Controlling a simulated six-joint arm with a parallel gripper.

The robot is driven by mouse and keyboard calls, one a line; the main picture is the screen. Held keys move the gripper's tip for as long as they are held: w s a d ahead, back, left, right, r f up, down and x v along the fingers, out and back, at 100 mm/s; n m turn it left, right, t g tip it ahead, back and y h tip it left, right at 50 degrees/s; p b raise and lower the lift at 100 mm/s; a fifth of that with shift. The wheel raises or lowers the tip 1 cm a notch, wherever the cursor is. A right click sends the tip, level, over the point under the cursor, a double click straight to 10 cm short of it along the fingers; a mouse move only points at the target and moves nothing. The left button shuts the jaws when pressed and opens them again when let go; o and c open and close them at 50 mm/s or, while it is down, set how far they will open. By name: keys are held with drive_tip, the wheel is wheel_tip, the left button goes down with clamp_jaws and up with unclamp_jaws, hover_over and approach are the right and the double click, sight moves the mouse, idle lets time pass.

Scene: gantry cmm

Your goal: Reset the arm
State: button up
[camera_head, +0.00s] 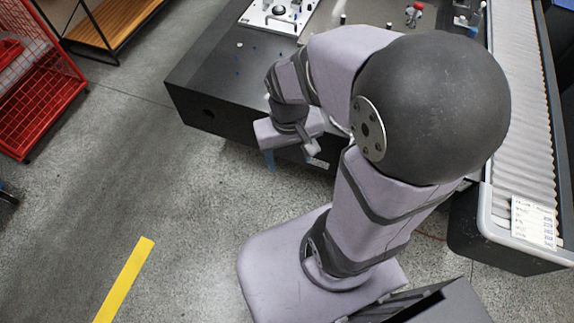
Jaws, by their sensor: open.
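My arm stands folded in the middle of the head view, with its large dark elbow joint nearest the camera. My gripper (291,155) hangs at the left of the arm, below the wrist. It is open, its fingers apart, and I see nothing between them. It is beside the front edge of the dark machine table (205,75), over or near that edge; the exact height is hard to tell. The arm hides part of the table behind it.
A white fixture plate (268,28) and a small red-topped part (414,14) sit on the table. A roller conveyor (520,90) with a paper label (533,221) runs along the right. A red wire cart (40,85) stands at left. The floor (130,170) at left is clear, with a yellow stripe (124,280).

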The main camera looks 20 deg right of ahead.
drive_tip(key=shift+s+a+f+n, duration=0.15)
drive_tip(key=shift+s+a+n, duration=0.2)
drive_tip(key=shift+s, duration=0.2)
drive_tip(key=shift+s+a+f+n, duration=0.15)
drive_tip(key=shift+s+a+n, duration=0.1)
drive_tip(key=shift+s+a, duration=0.25)
idle(1.0)
wheel_tip(320, 180, down, 12)
drive_tip(key=b, duration=1.1)
drive_tip(key=shift+r+b, duration=0.2)
drive_tip(key=shift+b, duration=0.15)
idle(0.3)
wheel_tip(320, 180, down, 2)
drive_tip(key=shift+b, duration=1)
